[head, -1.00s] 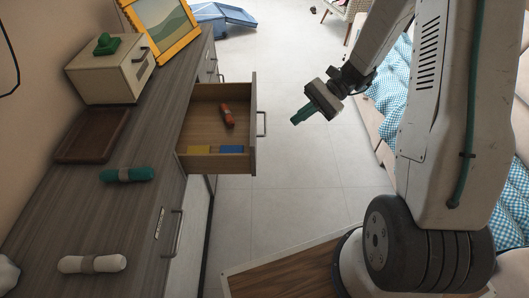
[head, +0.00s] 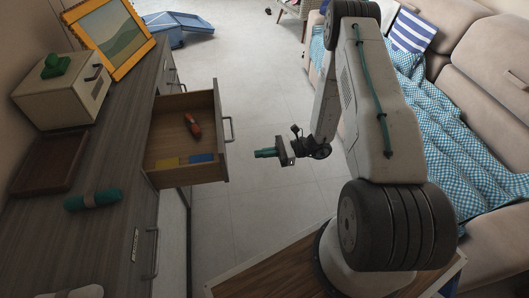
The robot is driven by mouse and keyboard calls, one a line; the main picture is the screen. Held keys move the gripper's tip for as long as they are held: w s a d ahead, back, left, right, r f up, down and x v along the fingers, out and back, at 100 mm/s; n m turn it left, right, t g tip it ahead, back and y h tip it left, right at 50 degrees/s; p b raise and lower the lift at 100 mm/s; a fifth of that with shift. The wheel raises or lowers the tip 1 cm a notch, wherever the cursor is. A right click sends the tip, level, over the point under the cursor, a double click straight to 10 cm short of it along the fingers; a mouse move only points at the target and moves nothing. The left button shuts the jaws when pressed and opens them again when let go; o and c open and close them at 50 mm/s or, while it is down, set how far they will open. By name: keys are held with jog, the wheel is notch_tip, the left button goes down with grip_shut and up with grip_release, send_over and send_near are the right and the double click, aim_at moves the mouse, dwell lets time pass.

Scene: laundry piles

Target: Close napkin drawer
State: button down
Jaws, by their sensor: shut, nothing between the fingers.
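The napkin drawer (head: 188,175) is pulled out from the grey wood cabinet on the left. Inside it lie a rolled red-orange napkin (head: 193,126) and flat yellow (head: 164,163) and blue (head: 201,158) pieces near its near wall. The drawer's metal handle (head: 229,130) is on its right-hand front. My gripper (head: 257,153) has teal fingers and is shut and empty. It points left toward the drawer front, a short gap to the right of it and slightly nearer than the handle.
On the cabinet top (head: 104,226) are a teal rolled napkin (head: 93,199), a brown tray (head: 76,149), a cream box (head: 65,97) and a yellow picture frame (head: 147,44). A beige sofa (head: 487,75) with a checked blanket stands right. The floor between is clear.

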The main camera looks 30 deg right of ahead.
jog(key=x, duration=1)
